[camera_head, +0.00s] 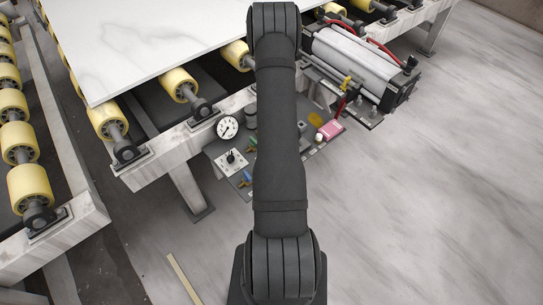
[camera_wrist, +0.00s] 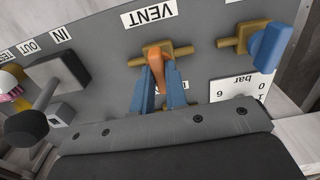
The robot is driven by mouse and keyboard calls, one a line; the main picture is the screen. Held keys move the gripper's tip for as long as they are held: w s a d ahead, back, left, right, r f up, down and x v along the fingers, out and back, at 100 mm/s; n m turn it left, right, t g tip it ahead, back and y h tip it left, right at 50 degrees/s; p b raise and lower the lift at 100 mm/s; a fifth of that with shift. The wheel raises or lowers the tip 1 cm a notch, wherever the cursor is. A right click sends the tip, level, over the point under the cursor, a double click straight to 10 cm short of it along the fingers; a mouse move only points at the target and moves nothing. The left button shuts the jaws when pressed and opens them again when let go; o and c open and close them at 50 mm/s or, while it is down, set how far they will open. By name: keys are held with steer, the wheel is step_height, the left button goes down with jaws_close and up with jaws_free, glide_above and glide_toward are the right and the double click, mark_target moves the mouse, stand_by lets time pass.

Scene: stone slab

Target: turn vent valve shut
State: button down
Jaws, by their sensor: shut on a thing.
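The vent valve (camera_wrist: 182,49) has a brass body on a grey panel, below the upside-down label VENT (camera_wrist: 148,13) in the wrist view. Its orange handle (camera_wrist: 155,54) points down the picture, across the brass pipe, which runs left to right. My gripper (camera_wrist: 160,78) has its two blue fingers on either side of the handle and is shut on it. The handle's lower end is partly hidden between the fingers. In the head view my arm covers the gripper and the vent valve.
Another brass valve with a blue handle (camera_wrist: 271,46) sits close on the right, above a gauge plate (camera_wrist: 243,87). A black knob (camera_wrist: 27,128) and the IN and OUT labels are at left. The head view shows a gauge (camera_head: 227,127), rollers (camera_head: 179,86) and a white slab (camera_head: 140,45).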

steer(key=c, duration=1.4)
jaws_free()
steer(key=shift+c, duration=0.2)
steer(key=shift+r, duration=0.1)
step_height(320, 180, up, 17)
steer(key=shift+r, duration=0.15)
step_height(320, 180, down, 18)
steer(key=shift+r, duration=0.25)
stand_by(0.3)
